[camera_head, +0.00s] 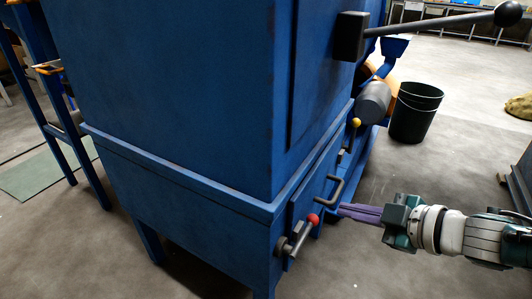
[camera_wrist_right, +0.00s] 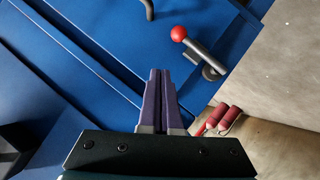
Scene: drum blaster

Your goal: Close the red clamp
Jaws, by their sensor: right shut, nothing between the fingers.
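The red clamp (camera_head: 302,236) is a grey lever with a red ball knob, mounted low on the side of the blue cabinet. Its lever slants up and to the right from its pivot in the head view. In the right wrist view the red clamp (camera_wrist_right: 204,56) shows above and right of my fingertips. My right gripper (camera_head: 342,210) has its purple fingers together and empty, just right of the red knob in the head view. The gripper (camera_wrist_right: 160,72) also shows in the wrist view, apart from the knob. My left gripper is in neither view.
The blue cabinet (camera_head: 180,90) fills the middle. A long black-knobbed lever (camera_head: 440,24) juts out above. A black bucket (camera_head: 416,112) stands behind on open floor. Red cylinders (camera_wrist_right: 222,118) show in the wrist view.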

